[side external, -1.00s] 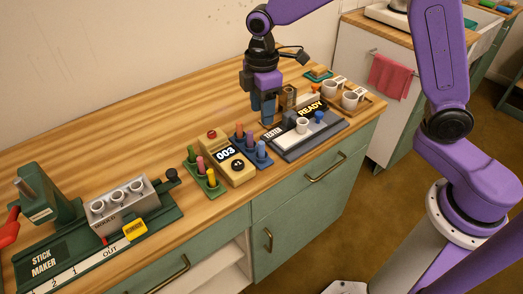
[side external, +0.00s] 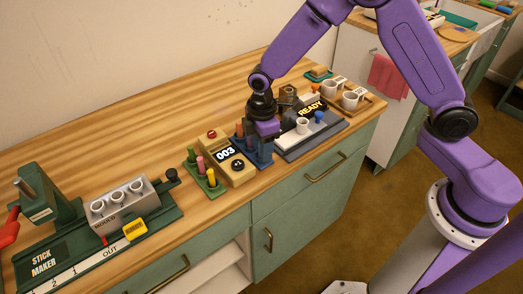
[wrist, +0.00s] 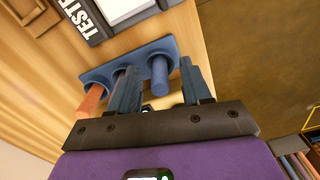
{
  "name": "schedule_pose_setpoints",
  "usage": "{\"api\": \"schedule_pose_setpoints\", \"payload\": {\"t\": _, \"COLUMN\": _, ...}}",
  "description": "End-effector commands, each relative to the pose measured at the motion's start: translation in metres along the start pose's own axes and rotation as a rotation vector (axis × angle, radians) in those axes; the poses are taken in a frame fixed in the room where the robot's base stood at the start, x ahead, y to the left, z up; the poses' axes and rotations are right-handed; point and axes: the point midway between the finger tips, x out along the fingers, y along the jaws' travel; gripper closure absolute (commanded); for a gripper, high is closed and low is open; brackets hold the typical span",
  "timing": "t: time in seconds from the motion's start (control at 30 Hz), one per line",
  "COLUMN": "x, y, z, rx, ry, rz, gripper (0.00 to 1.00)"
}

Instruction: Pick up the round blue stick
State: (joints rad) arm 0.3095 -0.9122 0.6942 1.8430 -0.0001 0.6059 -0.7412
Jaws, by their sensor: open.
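The round blue stick (wrist: 160,76) stands in the right-hand hole of a blue rack (wrist: 150,48) in the wrist view. My gripper (wrist: 158,72) is open, with one finger on each side of that stick and a gap visible around it. An orange-brown stick (wrist: 93,99) stands at the rack's left end. A purple stick shows only partly behind my left finger. In the side external view my gripper (side external: 260,148) is low over the blue rack (side external: 266,165) and hides the blue stick there.
A counter box reading 003 (side external: 239,173) and a green rack of sticks (side external: 205,187) stand left of the blue rack. Bare wood lies behind.

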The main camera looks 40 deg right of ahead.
Motion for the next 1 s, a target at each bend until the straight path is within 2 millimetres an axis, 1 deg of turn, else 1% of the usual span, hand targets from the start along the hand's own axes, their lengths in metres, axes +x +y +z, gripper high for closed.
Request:
{"api": "schedule_pose_setpoints", "payload": {"t": 0.23, "x": 0.001, "y": 0.0, "z": 0.0, "rx": 0.0, "ry": 0.002, "rz": 0.001, "gripper": 0.52}}
{"api": "schedule_pose_setpoints", "payload": {"t": 0.27, "x": 0.001, "y": 0.0, "z": 0.0, "rx": 0.0, "ry": 0.002, "rz": 0.001, "gripper": 0.61}}
{"api": "schedule_pose_setpoints", "payload": {"t": 0.3, "x": 0.001, "y": 0.0, "z": 0.0, "rx": 0.0, "ry": 0.001, "rz": 0.001, "gripper": 0.74}}
{"api": "schedule_pose_setpoints", "payload": {"t": 0.37, "x": 0.001, "y": 0.0, "z": 0.0, "rx": 0.0, "ry": 0.001, "rz": 0.001, "gripper": 0.94}}
{"api": "schedule_pose_setpoints", "payload": {"t": 0.4, "x": 0.001, "y": 0.0, "z": 0.0, "rx": 0.0, "ry": 0.001, "rz": 0.001, "gripper": 1.0}}
{"api": "schedule_pose_setpoints", "payload": {"t": 0.77, "x": 0.0, "y": 0.0, "z": -0.001, "rx": 0.0, "ry": 0.001, "rz": 0.001, "gripper": 1.0}}
{"api": "schedule_pose_setpoints", "payload": {"t": 0.87, "x": -0.005, "y": 0.0, "z": -0.001, "rx": 0.0, "ry": 0.002, "rz": 0.002, "gripper": 1.0}}
{"api": "schedule_pose_setpoints", "payload": {"t": 1.0, "x": -0.019, "y": 0.001, "z": -0.001, "rx": -0.001, "ry": 0.004, "rz": 0.003, "gripper": 1.0}}
